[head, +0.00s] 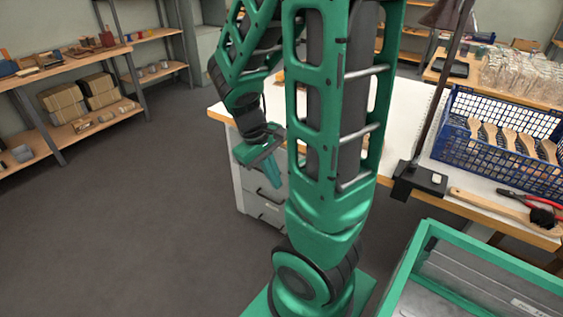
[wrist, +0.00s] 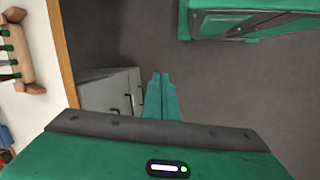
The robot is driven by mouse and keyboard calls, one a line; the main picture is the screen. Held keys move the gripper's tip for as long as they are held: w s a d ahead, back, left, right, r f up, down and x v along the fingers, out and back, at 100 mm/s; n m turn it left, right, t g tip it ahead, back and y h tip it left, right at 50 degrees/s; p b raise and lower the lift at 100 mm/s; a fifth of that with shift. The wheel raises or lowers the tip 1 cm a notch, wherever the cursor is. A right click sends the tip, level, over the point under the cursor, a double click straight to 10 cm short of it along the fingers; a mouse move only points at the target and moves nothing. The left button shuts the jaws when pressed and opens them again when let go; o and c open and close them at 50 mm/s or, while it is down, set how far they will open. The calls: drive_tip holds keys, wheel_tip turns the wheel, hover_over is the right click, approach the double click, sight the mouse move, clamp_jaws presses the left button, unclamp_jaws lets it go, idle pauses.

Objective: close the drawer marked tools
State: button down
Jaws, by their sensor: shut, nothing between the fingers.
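A pale grey drawer cabinet (head: 247,196) stands under the left end of the workbench, with dark handles on its drawer fronts. It also shows in the wrist view (wrist: 101,91), left of my fingers. My arm hides part of its front in the head view. I can read no tools label, and I cannot tell how far any drawer stands out. My green gripper (head: 276,184) points down in front of the cabinet. In the wrist view the two fingers of my gripper (wrist: 161,76) lie together, empty. I cannot tell whether they touch the cabinet.
The workbench (head: 400,115) has a wooden edge above the cabinet. On it stand a blue crate (head: 480,150) of brushes, a dark lamp base (head: 420,180) and a loose brush (head: 500,208). Shelves (head: 65,135) line the left wall. The grey floor (head: 150,215) left of the cabinet is clear.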

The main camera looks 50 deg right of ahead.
drive_tip(key=w+d+f+n+g+h, duration=0.1)
drive_tip(key=w+d+f+n+h, duration=0.6)
drive_tip(key=f, duration=0.3)
drive_tip(key=n+t+h, duration=0.4)
drive_tip(key=n+h, duration=0.1)
drive_tip(key=n, duration=0.9)
approach(287, 158)
drive_tip(key=x, duration=0.6)
drive_tip(key=shift+d, duration=0.15)
